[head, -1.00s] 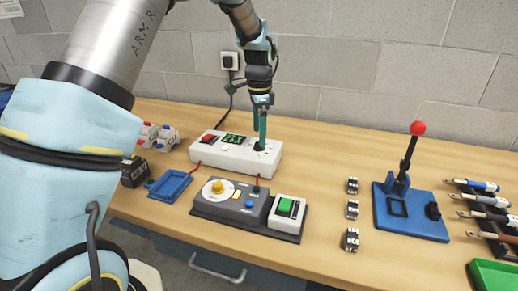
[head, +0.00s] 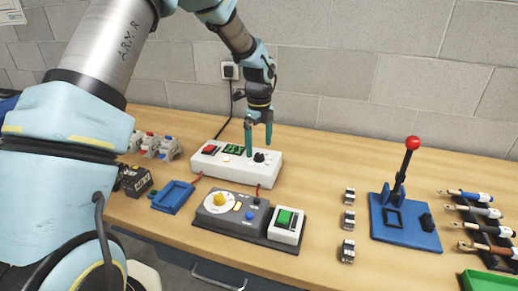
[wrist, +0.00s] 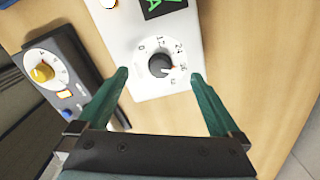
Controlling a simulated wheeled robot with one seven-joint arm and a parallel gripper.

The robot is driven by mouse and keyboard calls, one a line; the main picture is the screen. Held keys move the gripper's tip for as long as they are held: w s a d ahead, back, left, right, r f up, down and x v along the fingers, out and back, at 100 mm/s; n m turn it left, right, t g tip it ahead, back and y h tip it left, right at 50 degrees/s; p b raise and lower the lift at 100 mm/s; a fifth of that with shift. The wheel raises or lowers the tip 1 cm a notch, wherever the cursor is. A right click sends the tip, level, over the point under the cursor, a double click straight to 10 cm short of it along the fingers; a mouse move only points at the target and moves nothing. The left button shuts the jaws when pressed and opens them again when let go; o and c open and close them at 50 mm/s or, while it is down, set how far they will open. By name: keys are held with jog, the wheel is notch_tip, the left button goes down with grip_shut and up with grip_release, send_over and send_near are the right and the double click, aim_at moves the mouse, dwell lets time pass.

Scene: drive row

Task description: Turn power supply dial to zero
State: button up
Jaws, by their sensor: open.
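The white power supply (head: 212,163) stands on the bench near the wall, with a red switch and a green display. Its black round dial (head: 259,156) is at the right end of its top. In the wrist view the dial (wrist: 159,65) sits inside a ring of printed numbers, with 0 at upper left; a small red mark shows at its right side, away from the 0. My gripper (head: 258,146) points down over the dial. Its green fingers are open on either side of the dial, apart from it in the wrist view.
In front stands a grey panel (head: 228,223) with a yellow knob, beside a green-button box (head: 286,223). Several small blocks (head: 348,222) and a blue lever stand (head: 405,235) are at right.

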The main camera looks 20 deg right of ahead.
aim_at(259, 157)
jog(key=shift+m, duration=0.3)
jog(key=shift+f, duration=0.1)
jog(key=shift+f+b, duration=0.65)
jog(key=shift+f, duration=0.5)
